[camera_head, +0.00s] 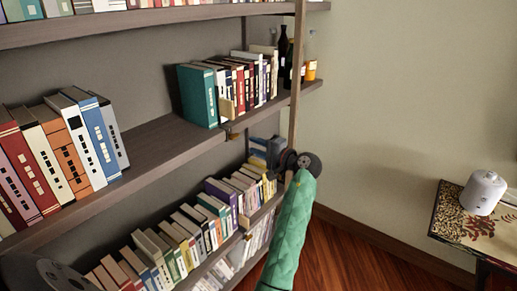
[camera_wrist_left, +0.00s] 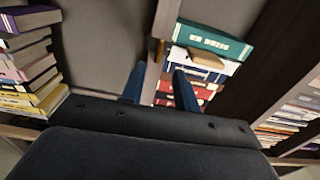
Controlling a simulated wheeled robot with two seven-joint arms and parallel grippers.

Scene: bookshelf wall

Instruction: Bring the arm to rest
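My left gripper (camera_head: 277,157) is small and dark in the head view, beyond the green arm link (camera_head: 290,235) and dark wrist joint, in front of the lower bookshelf rows near a shelf post. Its fingertips are hard to make out there. In the left wrist view its two dark blue fingers (camera_wrist_left: 159,88) stand apart with nothing held between them. They point toward the bookshelf, with a shelf board (camera_wrist_left: 158,28) beyond them. My right gripper does not show in either view.
A teal book (camera_head: 197,96) ends a row on the middle shelf (camera_head: 165,140); dark bottles (camera_head: 283,50) stand farther right. More books fill the left and lower shelves. A side table (camera_head: 447,222) with a white canister (camera_head: 482,192) stands right. Wooden floor (camera_head: 345,258) between is clear.

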